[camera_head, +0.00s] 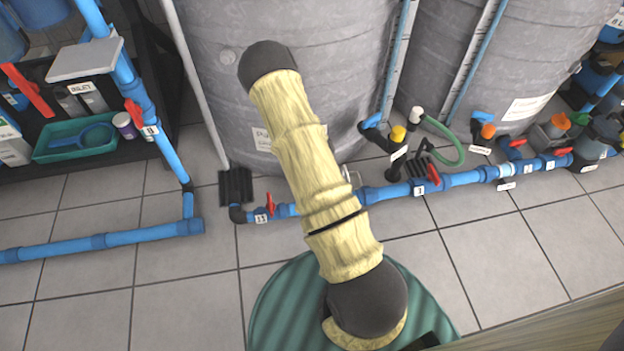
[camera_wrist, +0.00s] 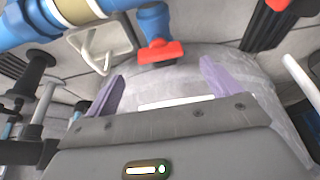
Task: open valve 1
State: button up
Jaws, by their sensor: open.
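Valve 1 is in the head view, with a small red lever handle (camera_head: 433,175) beside the label "1" (camera_head: 419,190) on the blue floor pipe. My gripper (camera_wrist: 161,69) shows in the wrist view with its two purple fingers spread wide and nothing between them. A red valve handle (camera_wrist: 160,52) on a blue fitting lies just beyond the fingertips, roughly midway between them. No label shows on it, so I cannot tell which valve it is. In the head view my arm hides the gripper.
Large grey tanks (camera_head: 205,45) stand behind the floor pipe. Another red handle (camera_head: 271,204) is by label "11". A green hose (camera_head: 458,150) and fittings rise near valve 1. A shelf with a green tray (camera_head: 60,153) is at left. Tiled floor is free in front.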

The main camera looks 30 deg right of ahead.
jog(key=b+x, duration=0.3)
jog(key=x, duration=0.3)
jog(key=shift+w+f, duration=0.1)
jog(key=shift+c, duration=0.2)
jog(key=c, duration=1)
